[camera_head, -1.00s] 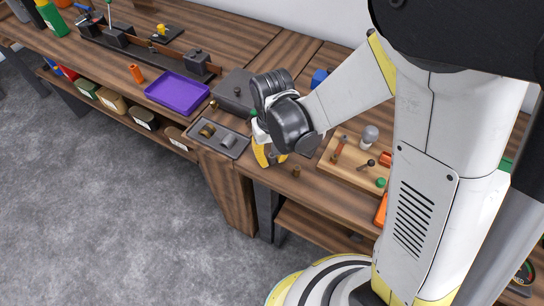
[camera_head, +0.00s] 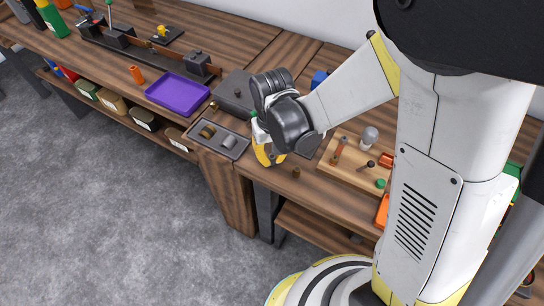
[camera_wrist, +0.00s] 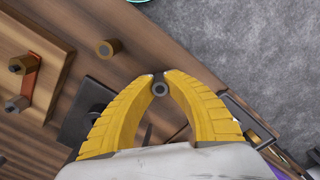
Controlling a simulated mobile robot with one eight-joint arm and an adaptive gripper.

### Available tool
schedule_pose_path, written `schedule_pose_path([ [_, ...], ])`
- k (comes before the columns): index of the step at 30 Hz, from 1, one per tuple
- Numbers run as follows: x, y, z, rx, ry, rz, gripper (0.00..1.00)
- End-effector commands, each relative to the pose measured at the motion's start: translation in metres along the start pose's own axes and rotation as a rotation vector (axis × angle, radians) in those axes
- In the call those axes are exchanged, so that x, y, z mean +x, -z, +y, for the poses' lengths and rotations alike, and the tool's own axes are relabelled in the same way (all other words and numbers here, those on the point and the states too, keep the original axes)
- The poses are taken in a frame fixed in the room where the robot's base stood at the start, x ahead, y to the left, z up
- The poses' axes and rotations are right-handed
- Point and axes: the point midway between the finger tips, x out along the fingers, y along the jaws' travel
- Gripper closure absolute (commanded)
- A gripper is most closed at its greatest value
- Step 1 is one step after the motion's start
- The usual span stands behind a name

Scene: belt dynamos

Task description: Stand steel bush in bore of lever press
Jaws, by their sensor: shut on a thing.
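My gripper (camera_head: 268,158) hangs over the front part of the bench, its yellow fingers pointing down. In the wrist view the gripper (camera_wrist: 160,84) is shut on the steel bush (camera_wrist: 161,89), a small grey ring-ended cylinder held between the fingertips. The bush is hidden in the head view. A dark plate (camera_wrist: 84,112) lies left of the fingers in the wrist view, partly covered by them. It may be the lever press base, but I cannot tell. No press bore is clearly visible.
A grey tray (camera_head: 241,153) holding a brass ring and a steel cylinder lies left of my gripper. A small brass bush (camera_head: 296,173) stands near the front edge. A wooden board (camera_head: 342,178) with tools lies to the right. A purple tray (camera_head: 178,94) is farther left.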

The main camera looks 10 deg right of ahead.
Motion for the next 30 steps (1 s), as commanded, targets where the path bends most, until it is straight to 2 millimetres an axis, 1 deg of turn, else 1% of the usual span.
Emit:
schedule_pose_path([
  [21,-0.044,0.000,0.000,0.000,0.000,0.000,1.00],
  [30,-0.045,0.000,0.000,0.000,0.000,0.000,1.00],
])
